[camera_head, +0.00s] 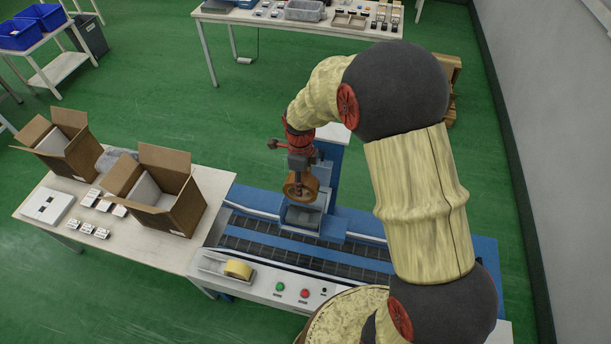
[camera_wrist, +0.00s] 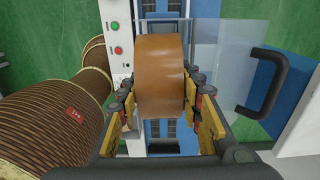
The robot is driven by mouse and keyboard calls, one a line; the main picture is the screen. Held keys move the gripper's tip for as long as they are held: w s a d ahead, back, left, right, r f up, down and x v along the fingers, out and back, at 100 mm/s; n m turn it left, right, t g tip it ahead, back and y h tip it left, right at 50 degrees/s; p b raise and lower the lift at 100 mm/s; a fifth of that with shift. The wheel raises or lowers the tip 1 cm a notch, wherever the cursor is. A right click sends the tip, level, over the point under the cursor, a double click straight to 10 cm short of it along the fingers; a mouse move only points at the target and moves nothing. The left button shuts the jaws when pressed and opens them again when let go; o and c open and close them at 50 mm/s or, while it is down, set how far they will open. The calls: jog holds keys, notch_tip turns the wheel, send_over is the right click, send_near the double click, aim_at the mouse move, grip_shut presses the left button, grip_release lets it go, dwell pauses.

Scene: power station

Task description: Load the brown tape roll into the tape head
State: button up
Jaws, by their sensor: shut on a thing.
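The brown tape roll (camera_wrist: 160,75) is held between the two fingers of my gripper (camera_wrist: 160,105) in the wrist view. In the head view my gripper (camera_head: 301,175) hangs with the brown roll (camera_head: 300,188) just above the grey tape head (camera_head: 303,216) on the blue machine. The roll appears above the head's opening; I cannot tell whether it touches. A clear panel with a black handle (camera_wrist: 268,82) stands to the right of the roll in the wrist view. The inside of the tape head is hidden under the roll in the wrist view.
A yellow tape roll (camera_head: 238,269) lies in a tray at the machine's front left, near green and red buttons (camera_head: 304,294). Open cardboard boxes (camera_head: 160,190) and small white items stand on the left table (camera_head: 213,185). The conveyor (camera_head: 260,240) is clear.

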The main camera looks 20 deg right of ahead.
jog(key=shift+w+d, duration=0.15)
jog(key=shift+d, duration=0.1)
jog(key=shift+d+f, duration=0.1)
jog(key=shift+f, duration=0.3)
jog(key=shift+f+b, duration=4.95)
jog(key=shift+f, duration=2.85)
jog(key=o, duration=1.4)
jog(key=shift+r+p, duration=4.4)
jog(key=shift+r, duration=2.6)
